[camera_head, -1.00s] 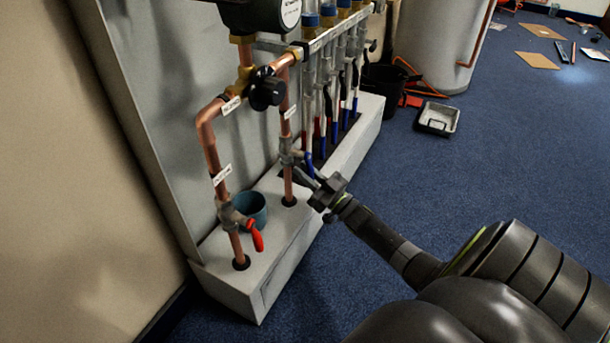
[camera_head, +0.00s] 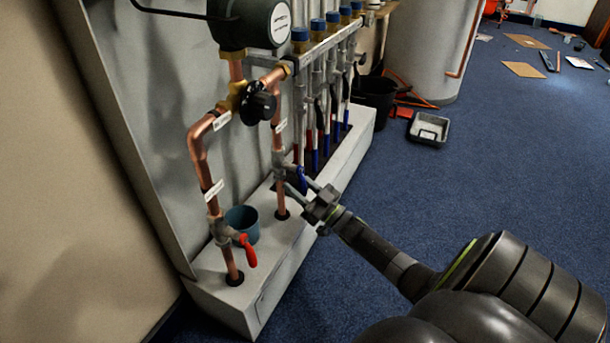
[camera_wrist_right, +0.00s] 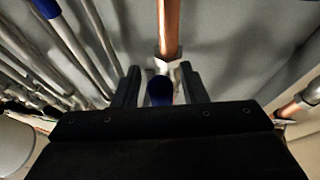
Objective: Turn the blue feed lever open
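The blue feed lever (camera_head: 302,180) hangs from a grey valve (camera_head: 283,161) on the right copper pipe of the manifold. My right gripper (camera_head: 304,190) reaches in from the lower right, with its fingertips at the lever. In the right wrist view the blue lever (camera_wrist_right: 160,91) stands between the two dark fingers (camera_wrist_right: 160,84). Gaps show on both sides of it, so the gripper is open around it. The copper pipe (camera_wrist_right: 169,28) rises just beyond. Whether a finger touches the lever further in is hidden. My left gripper is not in view.
A red lever (camera_head: 248,251) hangs on the left pipe's valve. A blue-grey cup (camera_head: 243,225) stands on the white plinth (camera_head: 262,272) between the pipes. Several thin pipes with red and blue sleeves (camera_head: 327,142) stand behind the lever. The blue carpet to the right is largely clear.

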